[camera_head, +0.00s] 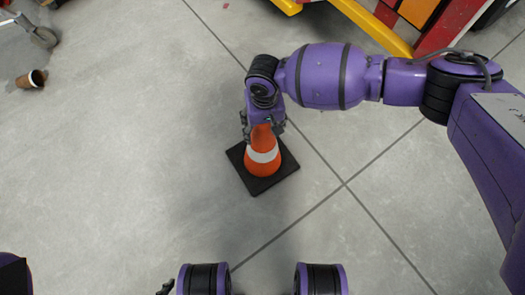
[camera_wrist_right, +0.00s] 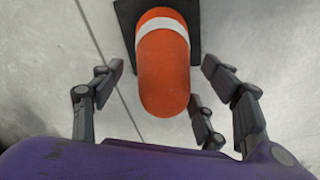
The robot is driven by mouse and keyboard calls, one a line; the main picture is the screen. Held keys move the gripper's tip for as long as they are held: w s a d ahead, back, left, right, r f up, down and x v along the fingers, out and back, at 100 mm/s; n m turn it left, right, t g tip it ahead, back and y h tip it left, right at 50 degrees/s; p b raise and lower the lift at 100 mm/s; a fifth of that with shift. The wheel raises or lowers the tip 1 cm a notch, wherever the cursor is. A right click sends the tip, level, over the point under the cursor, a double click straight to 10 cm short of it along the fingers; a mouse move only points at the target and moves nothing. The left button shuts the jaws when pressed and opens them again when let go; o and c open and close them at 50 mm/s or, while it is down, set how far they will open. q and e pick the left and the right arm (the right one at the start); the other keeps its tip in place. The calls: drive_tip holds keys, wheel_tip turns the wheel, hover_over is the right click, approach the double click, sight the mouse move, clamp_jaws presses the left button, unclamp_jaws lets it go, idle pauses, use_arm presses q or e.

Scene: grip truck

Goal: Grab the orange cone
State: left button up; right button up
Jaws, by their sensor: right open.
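The orange cone (camera_head: 262,158) has a white band and a black square base (camera_head: 284,176), and it stands upright on the grey floor. My right gripper (camera_head: 264,130) is at the cone's top in the head view, hiding its tip. In the right wrist view the cone (camera_wrist_right: 163,75) lies between the spread dark fingers of my right gripper (camera_wrist_right: 165,85). These fingers are open, with visible gaps to the cone on both sides. My left gripper is not clearly seen in the head view.
A brown cup-like object (camera_head: 32,79) lies on the floor at the far left, near a wheeled stand (camera_head: 40,36). A red and yellow vehicle or frame (camera_head: 395,35) is at the top right. The floor around the cone is clear.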

drive_tip(key=shift+f, duration=0.45)
drive_tip(key=shift+w+r, duration=0.1)
clamp_jaws()
